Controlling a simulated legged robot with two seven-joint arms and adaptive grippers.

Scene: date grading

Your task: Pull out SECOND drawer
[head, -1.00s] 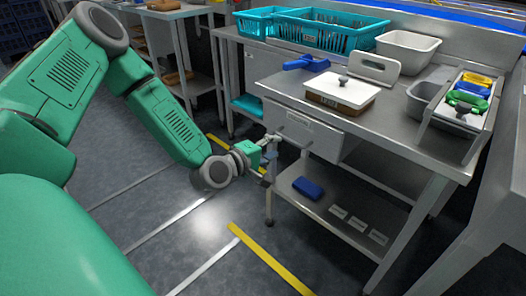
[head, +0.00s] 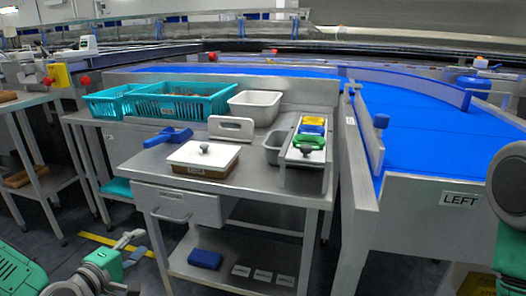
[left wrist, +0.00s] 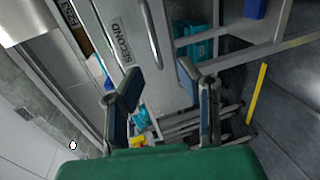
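The drawer (head: 178,207) labelled SECOND hangs under the steel table's top, at the left front. It looks closed in the head view. In the left wrist view its label (left wrist: 119,40) and curved bar handle (left wrist: 151,34) show close up. My left gripper (head: 130,262) is low, to the left of and below the drawer front in the head view. In the left wrist view the fingers (left wrist: 166,97) are spread apart with nothing between them, and the handle is beyond them, untouched. Part of my right arm shows at the right edge; its gripper is out of view.
A blue block (head: 205,259) lies on the shelf below. A blue conveyor (head: 425,120) stands at the right.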

